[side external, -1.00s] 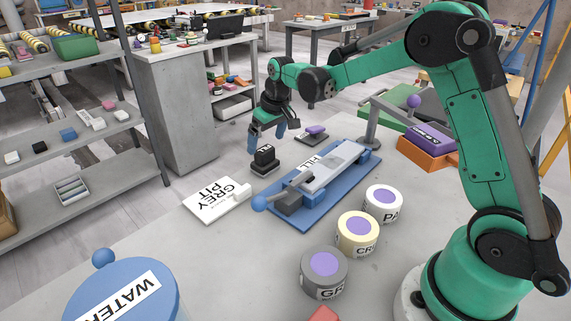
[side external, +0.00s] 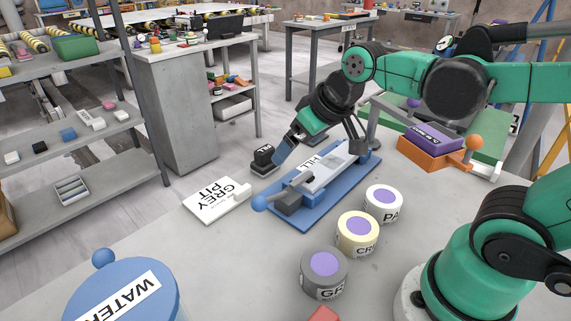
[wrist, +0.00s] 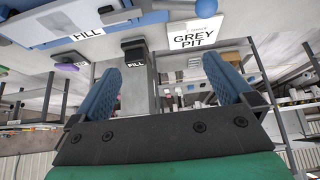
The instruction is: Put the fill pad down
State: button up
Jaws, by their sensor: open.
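The fill pad (side external: 263,155) is a small black block with a white label. It stands upright on a dark base on the grey slab, between the grey pit card and the blue fill fixture. It also shows in the wrist view (wrist: 134,48), beyond the fingers, its label reading FILL. My gripper (side external: 281,157) has blue fingers and is tilted, just right of the pad in the side view. In the wrist view my gripper (wrist: 163,66) is open with nothing between its fingertips. Whether a finger touches the pad cannot be told.
The white GREY PIT card (side external: 217,201) lies left of the pad. The blue FILL fixture (side external: 315,205) with its ball handle lies to the right. Several labelled pots, including a grey pot (side external: 324,285), stand in front. An orange block (side external: 432,158) stands at right.

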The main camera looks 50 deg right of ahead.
jog(key=s+f, duration=0.1)
jog(key=s+a, duration=0.1)
jog(key=shift+s+f+t, duration=0.4)
dwell(0.7)
jog(key=g, duration=0.2)
send_near(266, 150)
jog(key=a+f, duration=0.1)
jog(key=a, duration=0.2)
jog(key=shift+g, duration=0.3)
jog(key=w+d+f, duration=0.1)
jog(key=f, duration=0.1)
jog(key=w+d+f, duration=0.2)
jog(key=f, duration=0.1)
jog(key=shift+w+f, duration=0.2)
jog(key=shift+f, duration=0.1)
jog(key=shift+x, duration=3.05)
